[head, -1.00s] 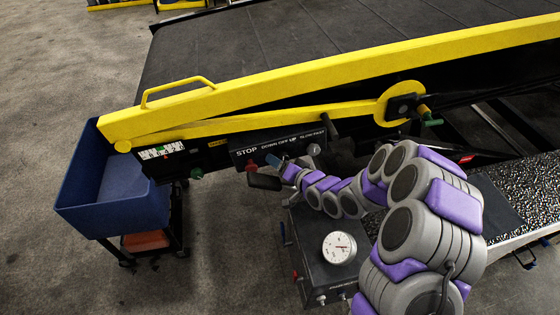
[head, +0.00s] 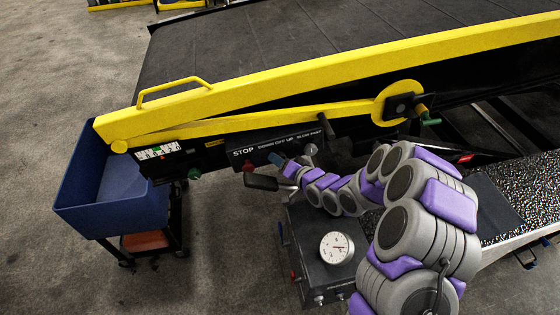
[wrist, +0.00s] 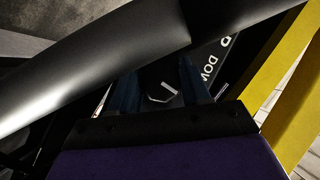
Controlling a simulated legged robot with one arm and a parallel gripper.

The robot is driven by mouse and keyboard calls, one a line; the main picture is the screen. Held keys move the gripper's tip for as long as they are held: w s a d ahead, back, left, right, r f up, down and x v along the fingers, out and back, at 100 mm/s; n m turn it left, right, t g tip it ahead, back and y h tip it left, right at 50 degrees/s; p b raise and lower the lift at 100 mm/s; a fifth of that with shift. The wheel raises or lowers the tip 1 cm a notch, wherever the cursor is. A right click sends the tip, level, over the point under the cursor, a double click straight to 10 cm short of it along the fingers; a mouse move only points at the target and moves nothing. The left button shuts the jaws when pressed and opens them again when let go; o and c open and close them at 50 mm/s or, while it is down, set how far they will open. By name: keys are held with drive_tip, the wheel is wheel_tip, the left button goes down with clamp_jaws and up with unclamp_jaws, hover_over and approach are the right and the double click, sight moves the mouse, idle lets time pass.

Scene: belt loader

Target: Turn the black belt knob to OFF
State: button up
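The dark control panel (head: 285,144) under the yellow rail carries the labels STOP, DOWN OFF UP and SLOW FAST. My gripper (head: 278,160) is at the panel, below the DOWN OFF UP label, and hides the black belt knob there in the head view. In the wrist view, the dark knob (wrist: 160,93) with pale marks shows between the two blue fingers of my gripper (wrist: 158,85). The fingers stand apart, one on each side of it. I cannot tell whether they touch it, or which setting it points to.
A red stop button (head: 248,166) is just left of my gripper. A dark handle (head: 261,182) lies close below it, and a grey knob (head: 311,149) is to the right. A gauge box (head: 336,248) stands below. A blue bin (head: 110,212) is at left.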

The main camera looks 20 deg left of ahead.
drive_tip(key=shift+s+d+r, duration=0.1)
drive_tip(key=shift+d+r, duration=0.25)
drive_tip(key=shift+d, duration=0.35)
drive_tip(key=shift+c, duration=1.3)
drive_tip(key=shift+a+r+n+t+h, duration=0.1)
drive_tip(key=shift+n+t+h, duration=0.2)
drive_tip(key=shift+n+h, duration=0.25)
drive_tip(key=o, duration=1.1)
drive_tip(key=shift+a, duration=0.15)
drive_tip(key=shift+c, duration=0.2)
